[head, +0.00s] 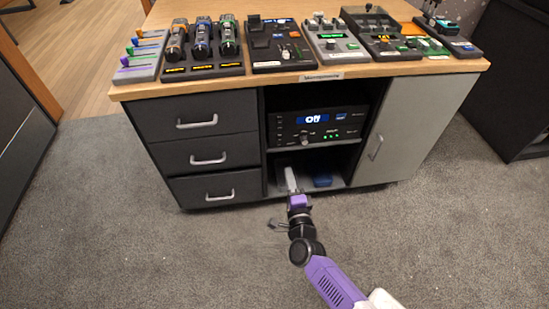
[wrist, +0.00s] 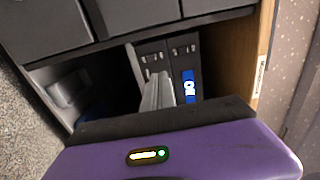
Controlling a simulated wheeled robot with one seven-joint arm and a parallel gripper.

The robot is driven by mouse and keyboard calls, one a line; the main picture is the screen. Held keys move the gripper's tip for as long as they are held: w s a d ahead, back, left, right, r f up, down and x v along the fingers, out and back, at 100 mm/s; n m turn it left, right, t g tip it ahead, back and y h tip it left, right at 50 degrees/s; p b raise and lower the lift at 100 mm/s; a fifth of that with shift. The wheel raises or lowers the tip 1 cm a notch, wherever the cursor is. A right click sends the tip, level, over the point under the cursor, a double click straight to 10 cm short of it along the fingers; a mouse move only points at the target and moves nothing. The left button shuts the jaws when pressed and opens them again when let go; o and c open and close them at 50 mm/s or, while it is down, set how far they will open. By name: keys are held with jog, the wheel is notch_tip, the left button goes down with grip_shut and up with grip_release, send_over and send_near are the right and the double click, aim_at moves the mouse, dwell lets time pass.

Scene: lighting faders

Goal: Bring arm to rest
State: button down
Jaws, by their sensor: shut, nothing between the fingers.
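My gripper (head: 289,176) is shut and empty. In the head view it points toward the open shelves of the desk cabinet, in front of the lower shelf. My purple arm reaches up to it from the lower right. In the wrist view the gripper's light grey fingers (wrist: 158,88) are together, and the purple wrist housing fills the bottom. The fader panel (head: 125,73), with several coloured faders, lies at the left end of the desktop, well away from my gripper.
The desk (head: 375,70) carries several other control panels. Below are three closed drawers (head: 208,158), a closed grey door (head: 415,125) and a rack unit (head: 318,130) reading "Off". A blue item (head: 322,181) sits on the lower shelf. Carpet in front is clear.

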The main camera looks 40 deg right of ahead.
dwell(0.3)
jog(key=s+a+r+n+t+y, duration=0.3)
jog(key=a+r+n, duration=0.35)
jog(key=n, duration=0.25)
jog(key=s+a+r+n+g+y, duration=0.15)
jog(key=s+a+r+n, duration=0.3)
jog(key=s, duration=0.55)
jog(key=s+a+r+n+g+y, duration=0.1)
jog(key=s+a+r+n+y, duration=0.25)
jog(key=s+n, duration=0.4)
jog(key=s+a+r+n+g+y, duration=0.15)
jog(key=s+a+r+n, duration=0.3)
jog(key=s, duration=0.65)
notch_tip(320, 180, up, 23)
jog(key=p, duration=2.3)
jog(key=shift+s+a+m+t+y, duration=0.15)
jog(key=shift+a+m+t+y, duration=0.2)
jog(key=shift+a+t, duration=0.1)
